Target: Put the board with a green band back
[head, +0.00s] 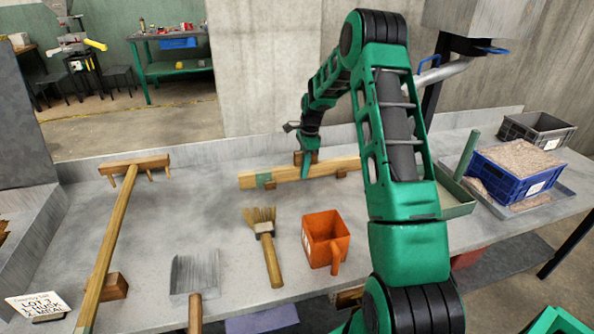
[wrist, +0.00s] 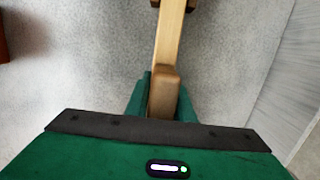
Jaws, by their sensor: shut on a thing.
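The board with a green band (head: 290,173) is a long light wooden piece near the back middle of the grey table in the head view. Its green band (head: 264,180) is close to its left end. My gripper (head: 306,172) is shut on a wooden part of it, partly hidden by my arm. In the wrist view my gripper (wrist: 160,103) has its two green fingers on either side of a brown wooden block-like grip (wrist: 164,90), and the board (wrist: 170,35) runs away from it. Small wooden blocks (head: 341,172) show at the board; whether it touches them is unclear.
A wooden rake (head: 120,215) lies at left, beside a scraper (head: 194,275). A brush (head: 268,250) and an orange scoop (head: 326,240) lie in front of the board. A blue crate of grain (head: 515,175) stands on a tray at right. Clear table lies left of the board.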

